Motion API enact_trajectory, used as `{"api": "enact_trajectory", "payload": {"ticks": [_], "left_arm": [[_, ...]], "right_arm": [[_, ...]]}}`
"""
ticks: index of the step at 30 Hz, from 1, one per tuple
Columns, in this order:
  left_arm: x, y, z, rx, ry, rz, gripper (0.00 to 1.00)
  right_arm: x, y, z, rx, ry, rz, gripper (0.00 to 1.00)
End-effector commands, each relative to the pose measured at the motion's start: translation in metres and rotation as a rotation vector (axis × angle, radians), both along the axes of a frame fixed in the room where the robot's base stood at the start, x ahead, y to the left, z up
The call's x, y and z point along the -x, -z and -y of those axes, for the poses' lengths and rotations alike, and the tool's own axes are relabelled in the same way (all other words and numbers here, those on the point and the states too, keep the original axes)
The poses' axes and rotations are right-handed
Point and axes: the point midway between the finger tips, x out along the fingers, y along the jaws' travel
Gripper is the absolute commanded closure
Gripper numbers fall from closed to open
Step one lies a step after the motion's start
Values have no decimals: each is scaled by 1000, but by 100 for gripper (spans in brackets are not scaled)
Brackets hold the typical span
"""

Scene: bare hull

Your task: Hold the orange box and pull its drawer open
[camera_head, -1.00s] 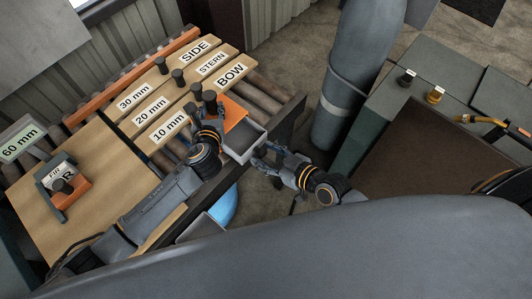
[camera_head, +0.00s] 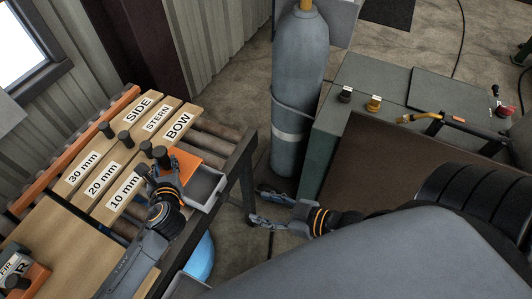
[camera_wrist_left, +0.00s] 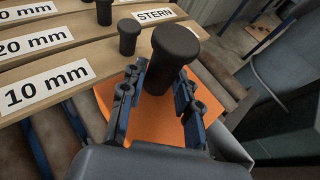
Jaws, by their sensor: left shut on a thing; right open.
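The orange box (camera_head: 187,162) sits at the right end of the planks, beside the BOW label. Its grey drawer (camera_head: 207,186) stands out from its front, open and looking empty. My left gripper (camera_head: 161,172) is at the box top, shut on its black knob. In the left wrist view the knob (camera_wrist_left: 174,58) stands between the fingers, with the orange top (camera_wrist_left: 152,126) below. The fingers hide part of the box. My right gripper (camera_head: 262,206) is open and empty, to the right of the drawer and apart from it.
Wooden planks (camera_head: 100,185) with labels and black knobs lie on rollers at left. A dark table edge (camera_head: 236,160) runs beside the drawer. A grey gas cylinder (camera_head: 297,90) and a green cabinet (camera_head: 325,150) stand beyond my right gripper. A blue round thing (camera_head: 201,258) is below.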

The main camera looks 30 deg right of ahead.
Motion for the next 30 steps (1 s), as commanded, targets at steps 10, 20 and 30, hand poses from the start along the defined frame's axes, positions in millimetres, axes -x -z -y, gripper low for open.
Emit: {"api": "enact_trajectory", "payload": {"ticks": [10,20,30], "left_arm": [[1,1,0,0,1,-1,100],[0,0,0,0,1,-1,42],[21,-8,-4,1,2,-1,42]], "right_arm": [[1,0,0,1,0,1,49],[0,0,0,1,0,1,49],[0,0,0,1,0,1,49]]}}
